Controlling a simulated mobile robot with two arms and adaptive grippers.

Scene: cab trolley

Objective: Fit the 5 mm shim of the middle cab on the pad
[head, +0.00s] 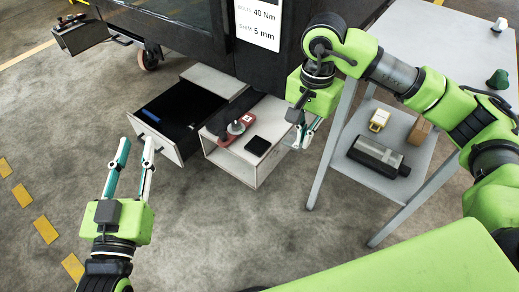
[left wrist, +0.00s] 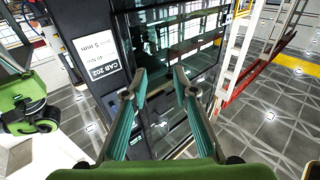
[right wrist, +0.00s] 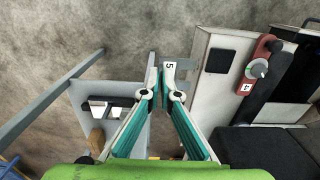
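My right gripper (head: 304,141) is beside the right side of the white open-fronted box (head: 219,160). In the right wrist view its fingertips (right wrist: 163,86) close on a small grey shim (right wrist: 181,69) marked 5. A flat black square (head: 258,146), perhaps the pad, lies on top of the box; it also shows in the right wrist view (right wrist: 217,61). The shim is held apart from this square. My left gripper (head: 135,155) is open and empty in front of the drawer. A sign (head: 257,24) on the cab reads 40 Nm and 5 mm.
A red piece (head: 222,138) with a grey knob stands on the box, left of the black square. An open drawer (head: 163,146) is farther left. A grey trolley (head: 345,160) at right carries a yellow item (head: 379,120), a brown block (head: 419,131) and a dark cylinder (head: 377,156).

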